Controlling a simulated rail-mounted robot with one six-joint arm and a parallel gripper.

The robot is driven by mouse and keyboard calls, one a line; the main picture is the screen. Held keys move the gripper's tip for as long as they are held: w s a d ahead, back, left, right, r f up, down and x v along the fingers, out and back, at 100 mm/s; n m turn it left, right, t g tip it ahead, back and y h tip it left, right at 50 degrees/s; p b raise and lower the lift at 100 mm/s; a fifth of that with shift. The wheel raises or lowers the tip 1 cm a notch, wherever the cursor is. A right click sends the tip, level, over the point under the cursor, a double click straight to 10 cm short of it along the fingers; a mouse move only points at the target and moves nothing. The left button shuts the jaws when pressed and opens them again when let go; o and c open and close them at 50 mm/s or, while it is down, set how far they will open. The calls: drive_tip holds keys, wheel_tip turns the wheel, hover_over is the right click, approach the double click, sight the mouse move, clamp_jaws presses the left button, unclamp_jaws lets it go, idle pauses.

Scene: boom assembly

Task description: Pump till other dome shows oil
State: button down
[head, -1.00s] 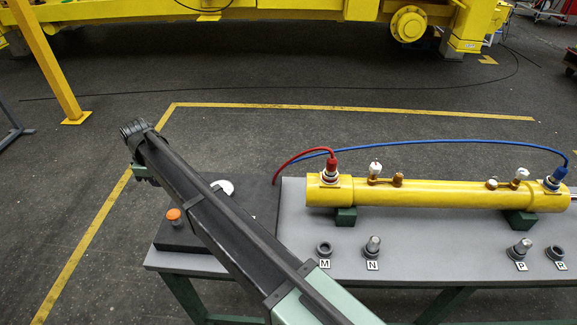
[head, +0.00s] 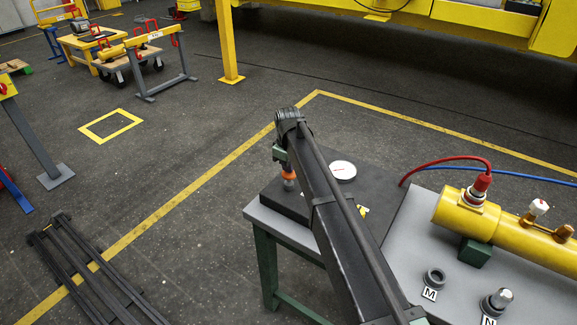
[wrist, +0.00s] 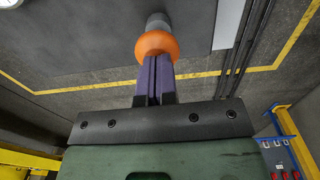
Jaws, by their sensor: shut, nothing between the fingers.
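The orange knob (head: 289,176) stands on a short grey stem on the black slab (head: 277,203) at the bench's left end. My gripper (wrist: 155,80) is shut with nothing between its purple fingers. In the wrist view its fingertips are right at the orange knob (wrist: 157,46); I cannot tell if they touch. In the head view my arm hides the fingers. The yellow cylinder (head: 510,233) at the right carries a white-topped fitting (head: 539,208) and a brass one (head: 566,232) beside it. The cylinder's other end is out of view. No oil can be made out.
A white round dial (head: 343,171) lies on the slab just right of my arm. A red hose (head: 440,160) and a blue hose (head: 510,173) run behind the cylinder. Dark fittings labelled M (head: 434,279) and N (head: 496,302) stand in front.

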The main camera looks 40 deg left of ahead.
drive_tip(key=shift+f, duration=0.25)
wheel_tip(320, 180, down, 3)
drive_tip(key=b, duration=0.3)
drive_tip(key=shift+s+d+r, duration=0.1)
drive_tip(key=shift+d+r, duration=0.05)
drive_tip(key=shift+r, duration=0.05)
wheel_tip(320, 180, up, 14)
drive_tip(key=p, duration=1.4)
drive_tip(key=shift+p, duration=0.4)
